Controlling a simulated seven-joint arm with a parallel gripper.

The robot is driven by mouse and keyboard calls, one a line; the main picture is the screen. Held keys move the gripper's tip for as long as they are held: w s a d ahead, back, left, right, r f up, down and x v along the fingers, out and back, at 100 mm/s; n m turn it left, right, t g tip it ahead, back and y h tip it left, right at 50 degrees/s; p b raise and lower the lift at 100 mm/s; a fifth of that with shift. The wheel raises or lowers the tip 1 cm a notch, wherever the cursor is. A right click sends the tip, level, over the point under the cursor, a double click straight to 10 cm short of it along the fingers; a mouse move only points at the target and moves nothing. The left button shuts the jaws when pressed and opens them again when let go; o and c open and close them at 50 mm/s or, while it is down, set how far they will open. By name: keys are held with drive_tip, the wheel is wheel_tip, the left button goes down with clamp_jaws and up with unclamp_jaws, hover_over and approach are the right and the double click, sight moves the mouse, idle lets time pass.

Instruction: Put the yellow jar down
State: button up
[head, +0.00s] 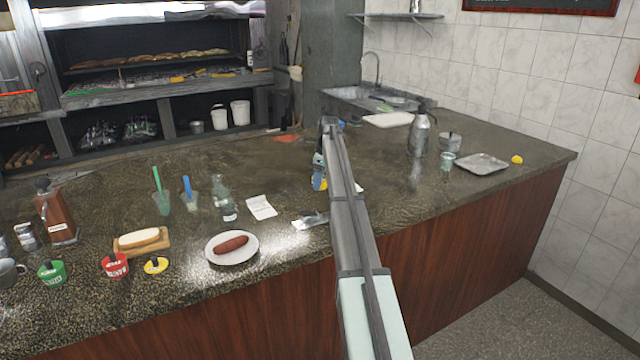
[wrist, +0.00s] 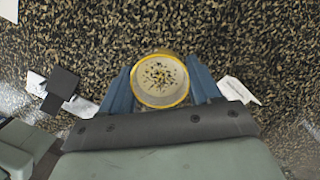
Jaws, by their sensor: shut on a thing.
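The yellow jar (wrist: 160,82) is between the two blue fingers of my gripper (wrist: 161,92) in the wrist view. I look down onto its round yellow rim and pale, dark-speckled top. My gripper is shut on it. In the head view my gripper (head: 319,172) is over the middle of the counter, partly behind my arm, and a bit of the yellow jar (head: 320,184) shows there. The jar looks upright. I cannot tell whether its base touches the counter (wrist: 250,45).
A white plate with a sausage (head: 232,246), a white paper (head: 261,207) and a glass bottle (head: 224,200) are left of my gripper. A steel flask (head: 419,134) and a tray (head: 482,163) stand to the right. Speckled counter around the jar is mostly bare.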

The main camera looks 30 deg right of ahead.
wheel_tip(320, 180, up, 8)
drive_tip(key=shift+f, duration=0.25)
idle(0.5)
drive_tip(key=shift+r, duration=0.1)
idle(0.7)
